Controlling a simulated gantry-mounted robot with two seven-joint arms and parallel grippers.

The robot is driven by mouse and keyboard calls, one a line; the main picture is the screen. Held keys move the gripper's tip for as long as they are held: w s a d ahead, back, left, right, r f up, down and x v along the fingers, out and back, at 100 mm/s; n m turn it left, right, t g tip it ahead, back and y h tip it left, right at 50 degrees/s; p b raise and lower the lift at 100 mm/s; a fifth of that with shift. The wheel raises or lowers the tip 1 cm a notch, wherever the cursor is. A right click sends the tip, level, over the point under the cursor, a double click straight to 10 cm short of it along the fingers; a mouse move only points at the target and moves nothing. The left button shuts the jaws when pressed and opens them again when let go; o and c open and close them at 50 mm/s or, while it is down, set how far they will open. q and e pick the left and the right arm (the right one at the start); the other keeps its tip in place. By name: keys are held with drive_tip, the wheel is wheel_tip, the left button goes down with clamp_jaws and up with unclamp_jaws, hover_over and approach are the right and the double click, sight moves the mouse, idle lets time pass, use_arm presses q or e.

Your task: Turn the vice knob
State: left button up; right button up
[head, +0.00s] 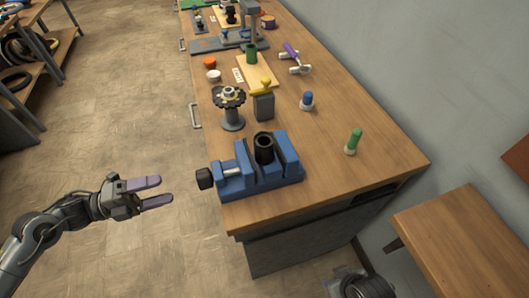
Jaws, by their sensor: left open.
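A blue vice (266,172) sits at the near end of the wooden workbench. Its black knob (205,178) sticks out on the left, past the bench edge. A dark hollow cylinder (264,148) stands upright between the jaws. My left gripper (166,191) is open and empty, to the left of the knob with a gap between them. Its two purple-grey fingers point right, toward the knob. My right gripper is not visible; only a dark part of my right arm shows at the bottom right.
The workbench (385,150) also carries a sprocket on a stand (231,106), a yellow-topped block (264,101), a blue-capped bottle (307,101) and a green-handled item (353,142). A lower wooden surface (470,235) is at right. Open floor lies left of the bench.

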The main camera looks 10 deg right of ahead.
sight(205, 179)
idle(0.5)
use_arm(q)
drive_tip(key=w+d+n, duration=0.1)
drive_tip(key=d+n, duration=0.8)
drive_tip(key=n, duration=0.9)
drive_tip(key=shift+d, duration=0.4)
drive_tip(key=c, duration=1)
